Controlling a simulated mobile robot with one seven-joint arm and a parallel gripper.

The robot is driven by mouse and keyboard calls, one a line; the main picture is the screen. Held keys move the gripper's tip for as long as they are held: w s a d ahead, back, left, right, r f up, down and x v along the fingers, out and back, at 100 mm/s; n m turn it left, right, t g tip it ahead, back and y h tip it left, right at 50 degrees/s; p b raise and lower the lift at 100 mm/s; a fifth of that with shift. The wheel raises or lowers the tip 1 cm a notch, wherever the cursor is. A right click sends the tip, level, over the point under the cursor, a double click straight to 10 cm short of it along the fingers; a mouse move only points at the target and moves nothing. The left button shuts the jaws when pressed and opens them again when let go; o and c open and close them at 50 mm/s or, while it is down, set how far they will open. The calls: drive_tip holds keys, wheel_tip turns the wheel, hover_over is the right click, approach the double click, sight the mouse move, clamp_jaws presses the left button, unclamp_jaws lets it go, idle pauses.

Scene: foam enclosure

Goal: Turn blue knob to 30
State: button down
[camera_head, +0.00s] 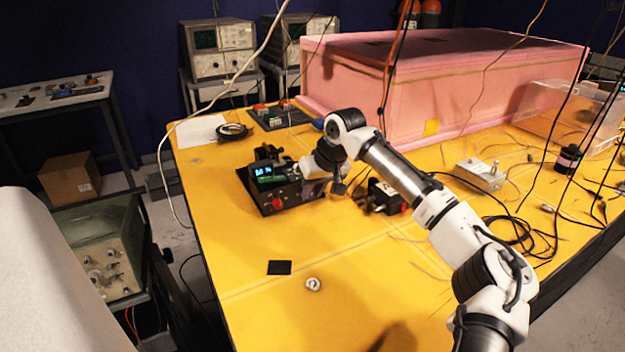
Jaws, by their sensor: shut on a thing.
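A black control unit (282,190) sits on the left part of the yellow table. It has a red knob (277,203) on its front and a small lit display (265,171) with blue-green digits too small to read. My gripper (291,171) reaches in from the right and is at the unit, just right of the display. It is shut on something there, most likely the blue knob. The blue knob itself cannot be made out and seems hidden by the gripper.
A second black device with a red knob (386,197) stands right of my gripper. A large pink foam box (440,95) fills the back. A metal box (479,175) and loose cables lie right. The front of the yellow table (235,260) is mostly clear.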

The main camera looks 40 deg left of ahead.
drive_tip(key=shift+w+d+m+g+y+p, duration=0.1)
drive_tip(key=shift+w+m+g+y+p, duration=0.15)
drive_tip(key=shift+g+p, duration=0.6)
drive_tip(key=shift+w+d+m+g+y+p, duration=0.15)
drive_tip(key=shift+g+y+p, duration=0.25)
drive_tip(key=shift+p, duration=0.8)
drive_tip(key=shift+f+g+y+p, duration=0.15)
drive_tip(key=shift+g+y+p, duration=0.2)
drive_tip(key=shift+g+p, duration=0.5)
drive_tip(key=c, duration=1.3)
unclamp_jaws()
drive_tip(key=shift+w, duration=0.1)
drive_tip(key=shift+o, duration=0.2)
drive_tip(key=b+v, duration=0.3)
drive_tip(key=v, duration=1)
drive_tip(key=shift+d+r, duration=0.2)
drive_tip(key=shift+r, duration=0.1)
drive_tip(key=shift+w, duration=0.1)
